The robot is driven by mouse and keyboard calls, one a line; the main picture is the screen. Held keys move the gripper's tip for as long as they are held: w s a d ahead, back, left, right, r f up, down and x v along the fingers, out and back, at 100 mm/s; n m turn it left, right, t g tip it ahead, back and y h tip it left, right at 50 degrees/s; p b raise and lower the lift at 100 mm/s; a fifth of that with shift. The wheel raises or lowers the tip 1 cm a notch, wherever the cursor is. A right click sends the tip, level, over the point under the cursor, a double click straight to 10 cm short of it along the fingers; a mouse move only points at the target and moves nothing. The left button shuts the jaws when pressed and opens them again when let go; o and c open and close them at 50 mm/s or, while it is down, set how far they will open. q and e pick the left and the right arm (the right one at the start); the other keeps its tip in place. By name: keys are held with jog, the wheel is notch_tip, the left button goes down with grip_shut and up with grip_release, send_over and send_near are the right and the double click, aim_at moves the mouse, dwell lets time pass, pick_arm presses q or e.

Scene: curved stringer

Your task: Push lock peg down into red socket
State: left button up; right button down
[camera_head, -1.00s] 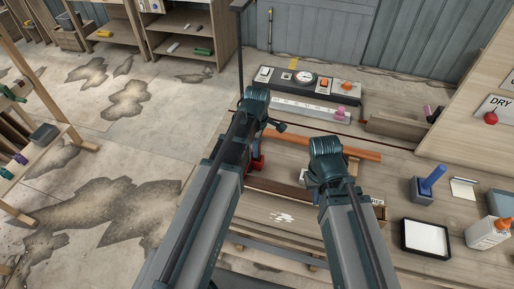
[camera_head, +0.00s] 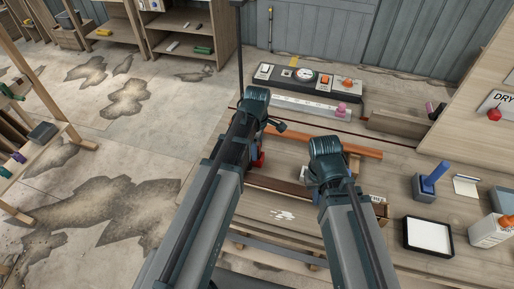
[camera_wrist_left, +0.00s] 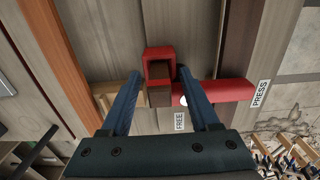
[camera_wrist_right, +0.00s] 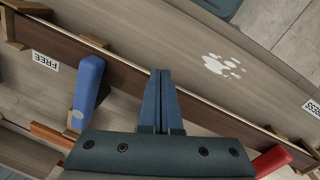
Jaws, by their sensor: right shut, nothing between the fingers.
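In the left wrist view, a red square socket (camera_wrist_left: 150,53) with a brown inside lies at or just beyond the fingertips of my left gripper (camera_wrist_left: 160,72). Its fingers are spread apart; I cannot tell whether they touch anything. A red bar (camera_wrist_left: 228,91) with a white spot near its end runs right from beside the right finger. I cannot tell whether this bar is the lock peg. Red also shows beside my left arm in the head view (camera_head: 258,160). My right gripper (camera_wrist_right: 160,74) is shut and empty over the wooden workpiece, between a blue handle (camera_wrist_right: 88,84) and a red handle (camera_wrist_right: 271,161).
A dark strip (camera_wrist_right: 130,65) runs along the pale wooden board, with small wooden blocks beside it. White marks (camera_wrist_right: 222,66) lie on the board. At right are a blue peg in a block (camera_head: 424,190), a tray (camera_head: 428,236) and a bottle (camera_head: 488,232).

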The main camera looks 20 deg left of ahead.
pick_arm(q)
jog(key=shift+r, duration=0.1)
pick_arm(e)
jog(key=shift+r, duration=0.15)
pick_arm(q)
notch_tip(320, 180, up, 14)
jog(key=p, duration=1.3)
jog(key=shift+f+p, duration=0.2)
jog(key=shift+p, duration=0.2)
pick_arm(e)
notch_tip(320, 180, up, 14)
jog(key=shift+f, duration=0.25)
pick_arm(q)
jog(key=s+d+f+m+b, duration=0.3)
jog(key=s+d+m, duration=0.2)
jog(key=m, duration=0.5)
jog(key=s+d+f+m+y+b, duration=0.1)
jog(key=s+d+f+m+b, duration=0.3)
jog(key=s+m, duration=0.5)
jog(key=shift+s+d+f+m, duration=0.2)
jog(key=shift+d+m, duration=0.55)
jog(key=shift+m, duration=0.45)
pick_arm(e)
notch_tip(320, 180, down, 8)
jog(key=shift+r, duration=0.25)
